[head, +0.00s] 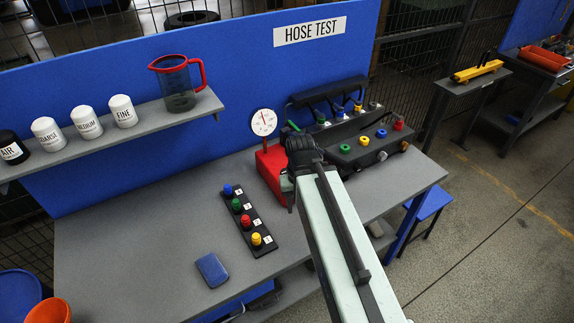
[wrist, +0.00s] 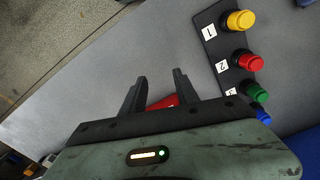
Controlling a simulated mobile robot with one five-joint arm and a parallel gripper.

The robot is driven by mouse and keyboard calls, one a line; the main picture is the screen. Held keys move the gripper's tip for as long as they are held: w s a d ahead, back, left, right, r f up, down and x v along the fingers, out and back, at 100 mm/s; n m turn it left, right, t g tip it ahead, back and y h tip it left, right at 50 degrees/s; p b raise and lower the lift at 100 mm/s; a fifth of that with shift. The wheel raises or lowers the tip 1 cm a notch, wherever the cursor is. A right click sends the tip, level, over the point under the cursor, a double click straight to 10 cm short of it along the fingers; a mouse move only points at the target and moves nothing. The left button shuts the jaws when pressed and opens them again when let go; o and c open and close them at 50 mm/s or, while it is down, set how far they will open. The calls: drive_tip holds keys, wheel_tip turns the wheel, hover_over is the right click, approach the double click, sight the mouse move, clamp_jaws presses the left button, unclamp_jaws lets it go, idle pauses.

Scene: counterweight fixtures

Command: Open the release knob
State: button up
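I cannot tell which part is the release knob; no label for it is readable. A black hose unit (head: 352,148) on the bench carries green, yellow, blue and red knobs, the green one (head: 345,148) nearest my arm. A red gauge stand (head: 270,168) with a round white dial (head: 263,122) stands left of it. My gripper (wrist: 160,82) is open in the wrist view, with bare grey surface beyond its fingertips. A red part (wrist: 165,102) shows between the fingers, apparently not gripped. In the head view my arm hides part of the red stand and the fingertips.
A black strip (head: 248,222) with blue, green, red and yellow buttons lies left of my arm, and shows in the wrist view (wrist: 229,60). A blue pad (head: 212,270) lies nearer the front. The shelf (head: 150,122) holds a jug (head: 178,85) and several bottles. The bench's left part is clear.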

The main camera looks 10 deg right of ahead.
sight(286, 171)
drive_tip(key=o, duration=0.4)
drive_tip(key=w+r+n+p, duration=0.1)
drive_tip(key=w+r+p, duration=0.2)
drive_tip(key=w, duration=0.1)
drive_tip(key=w+r+n+p, duration=0.1)
drive_tip(key=w+r+p, duration=0.3)
drive_tip(key=w, duration=0.1)
drive_tip(key=w+r+n+p, duration=0.1)
drive_tip(key=w+r+p, duration=0.3)
drive_tip(key=w, duration=0.1)
drive_tip(key=shift+w+a+n, duration=0.2)
drive_tip(key=shift+a+n, duration=0.1)
drive_tip(key=shift+a, duration=0.1)
wheel_tip(286, 171, down, 9)
drive_tip(key=b, duration=0.8)
drive_tip(key=shift+s+r+b, duration=0.1)
drive_tip(key=shift+r+b, duration=0.1)
drive_tip(key=shift+b, duration=0.1)
drive_tip(key=shift+r, duration=0.1)
clamp_jaws()
